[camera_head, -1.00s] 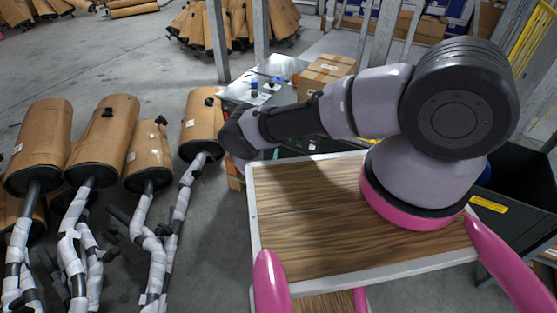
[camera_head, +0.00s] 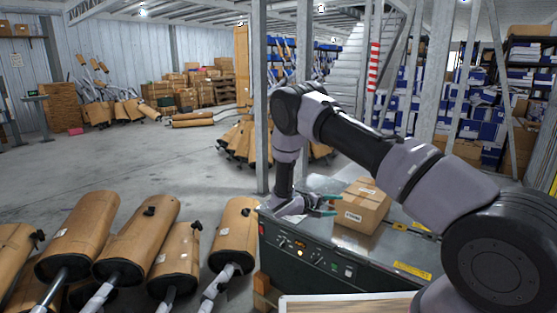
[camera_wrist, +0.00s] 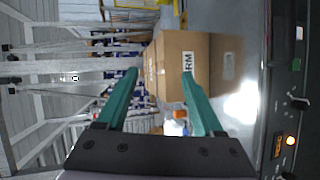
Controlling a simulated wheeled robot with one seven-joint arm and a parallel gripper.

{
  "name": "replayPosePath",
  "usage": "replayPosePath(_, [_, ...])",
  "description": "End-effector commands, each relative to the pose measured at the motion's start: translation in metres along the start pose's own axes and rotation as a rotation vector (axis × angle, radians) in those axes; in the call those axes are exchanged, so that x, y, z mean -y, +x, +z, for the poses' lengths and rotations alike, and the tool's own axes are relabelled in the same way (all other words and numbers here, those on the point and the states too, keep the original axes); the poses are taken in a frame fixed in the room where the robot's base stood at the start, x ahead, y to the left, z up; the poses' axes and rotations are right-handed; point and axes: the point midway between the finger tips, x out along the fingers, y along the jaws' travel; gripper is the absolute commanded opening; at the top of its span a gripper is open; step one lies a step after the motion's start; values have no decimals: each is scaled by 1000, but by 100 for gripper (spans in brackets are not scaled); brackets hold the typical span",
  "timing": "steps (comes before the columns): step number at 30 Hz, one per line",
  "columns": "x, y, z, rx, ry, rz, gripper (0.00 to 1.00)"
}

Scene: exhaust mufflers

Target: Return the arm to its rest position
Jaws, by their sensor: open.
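My gripper (camera_head: 326,204) is at the end of my bent arm, over the front part of the grey metal bench, pointing right in the head view. Its two green fingers are apart with nothing between them. It also shows in the wrist view (camera_wrist: 160,85), with a cardboard box (camera_wrist: 182,65) ahead beyond the fingertips. In the head view the box (camera_head: 361,206) sits on the bench just right of the fingers. I cannot tell the exact gap between fingers and box.
The metal bench (camera_head: 345,262) has a front panel with knobs and lights. Several mufflers (camera_head: 235,228) wrapped in cardboard stand on the left. A steel post (camera_head: 261,110) rises behind the bench. Shelves with blue boxes (camera_head: 400,105) stand at the back. The floor at left centre is clear.

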Motion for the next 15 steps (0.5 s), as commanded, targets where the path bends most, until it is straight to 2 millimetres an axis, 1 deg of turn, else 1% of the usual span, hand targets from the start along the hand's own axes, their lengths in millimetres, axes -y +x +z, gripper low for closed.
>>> replayPosePath(1, [-30, -1, 6, 51, 36, -43, 69])
replayPosePath(3, [-62, -3, 17, 116, 72, -106, 69])
replayPosePath(5, [-89, -6, 28, 167, 105, -162, 69])
replayPosePath(6, [-105, -8, 36, 199, 126, -201, 69])
replayPosePath(8, [-130, -12, 49, 241, 161, -261, 69])
replayPosePath(9, [-146, -16, 58, 266, 184, -302, 69])
replayPosePath(11, [-168, -22, 72, 300, 220, -365, 69])
replayPosePath(12, [-182, -26, 81, 319, 246, -408, 69])
replayPosePath(15, [-217, -38, 106, 357, 310, -513, 69])
